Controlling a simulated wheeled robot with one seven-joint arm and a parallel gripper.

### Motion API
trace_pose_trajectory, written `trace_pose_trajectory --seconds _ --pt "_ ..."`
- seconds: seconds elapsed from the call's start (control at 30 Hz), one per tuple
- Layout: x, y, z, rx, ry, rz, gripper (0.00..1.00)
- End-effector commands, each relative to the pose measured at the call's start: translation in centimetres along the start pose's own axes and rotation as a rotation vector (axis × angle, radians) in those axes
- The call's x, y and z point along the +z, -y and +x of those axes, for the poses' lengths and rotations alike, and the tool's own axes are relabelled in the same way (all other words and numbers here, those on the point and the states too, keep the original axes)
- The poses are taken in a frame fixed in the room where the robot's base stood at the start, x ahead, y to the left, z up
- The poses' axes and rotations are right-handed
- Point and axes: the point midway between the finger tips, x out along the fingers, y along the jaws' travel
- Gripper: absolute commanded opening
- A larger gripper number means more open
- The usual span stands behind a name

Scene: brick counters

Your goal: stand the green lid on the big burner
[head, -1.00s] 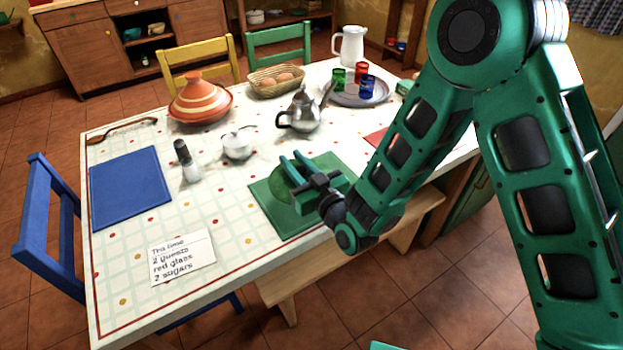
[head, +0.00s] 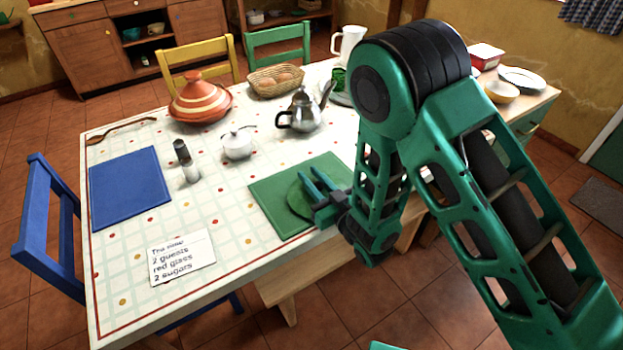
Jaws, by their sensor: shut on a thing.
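The green lid (head: 297,201) is a round green disc over the green placemat (head: 269,203), near the table's front edge. Its right part is hidden by my gripper (head: 309,178). My gripper is shut on the lid, with its teal fingers pointing to the upper left. The lid's exact height above the mat and its tilt are hard to tell. No burner is seen in the head view.
A note (head: 181,258) and a blue mat (head: 130,188) lie left. A bowl (head: 501,92) and plates (head: 523,79) show far right.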

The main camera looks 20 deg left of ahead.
Motion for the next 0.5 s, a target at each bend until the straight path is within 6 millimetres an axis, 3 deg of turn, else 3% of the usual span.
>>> trace_pose_trajectory --seconds 0.23,0.27,0.3,0.33,0.5 --pt "0.5 0.04 0.01 0.0 0.0 -0.001 0.0" --pt "0.54 0.04 0.0 0.0 0.001 -0.001 0.27" --pt "0.54 0.05 0.0 0.0 0.001 -0.001 0.37" --pt "0.53 0.06 0.0 0.0 0.001 -0.001 0.41" --pt "0.5 0.08 0.01 -0.001 0.0 -0.001 0.41"
